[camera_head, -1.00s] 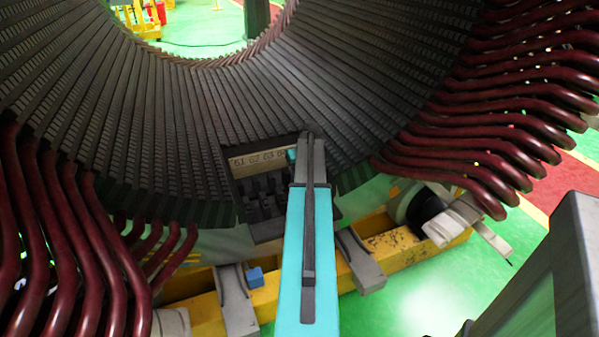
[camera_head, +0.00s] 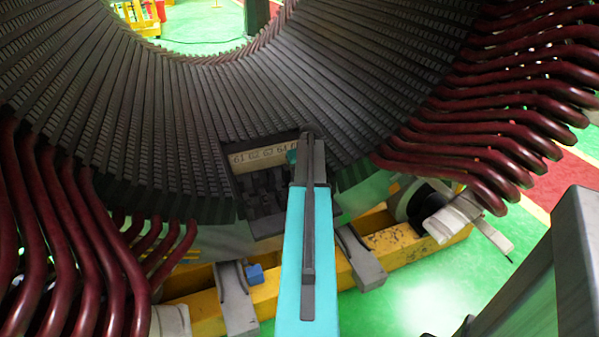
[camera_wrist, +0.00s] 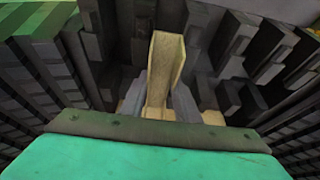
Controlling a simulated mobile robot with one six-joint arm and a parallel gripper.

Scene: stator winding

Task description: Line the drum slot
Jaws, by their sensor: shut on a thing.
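A tan folded slot liner (camera_wrist: 163,75) stands up from the tip of my gripper (camera_wrist: 158,108) in the wrist view. The gripper is shut on its lower end. The drum (camera_head: 200,120) is a large dark ring of narrow slots. Near its lower middle is an open section with dark slotted blocks (camera_head: 262,190). My gripper's arm end reaches up to the right side of this section in the head view. The fingertips and liner are hidden there behind my arm. In the wrist view, dark slot blocks (camera_wrist: 235,65) stand behind and right of the liner. I cannot tell whether the liner touches a slot.
A pale numbered strip (camera_head: 262,158) runs along the open section. Dark red coil bars flank it at left (camera_head: 85,235) and right (camera_head: 500,120). A yellow beam (camera_head: 400,240) with grey cradles and a blue block (camera_head: 255,274) lies below.

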